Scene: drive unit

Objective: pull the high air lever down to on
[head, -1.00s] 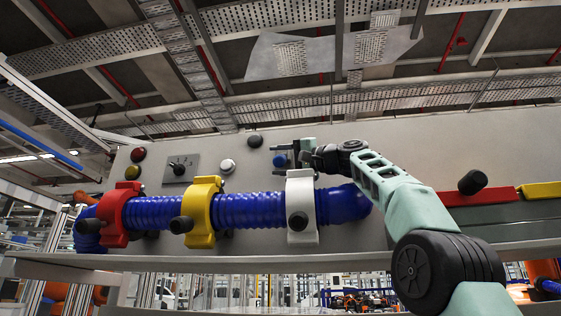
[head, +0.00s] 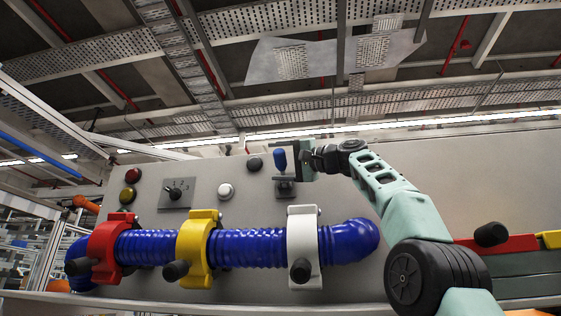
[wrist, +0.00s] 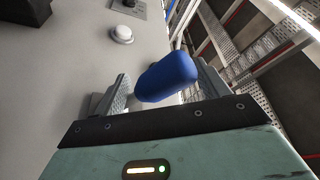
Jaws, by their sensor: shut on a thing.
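The lever with a blue handle (head: 280,160) stands on a small plate (head: 285,188) high on the grey panel. In the head view the handle points up above its plate. My gripper (head: 292,159) comes in from the right and is shut on the handle. In the wrist view the blue handle (wrist: 167,78) sits between the two fingers of my gripper (wrist: 160,88) and sticks out past them. The fingers partly cover the lever's lower part and mount.
The grey panel (head: 150,225) carries a black button (head: 254,163), a white button (head: 226,191) and a rotary switch (head: 174,193) left of the lever. Below runs a blue hose (head: 250,247) with red, yellow and white clamps. Open space lies above the panel.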

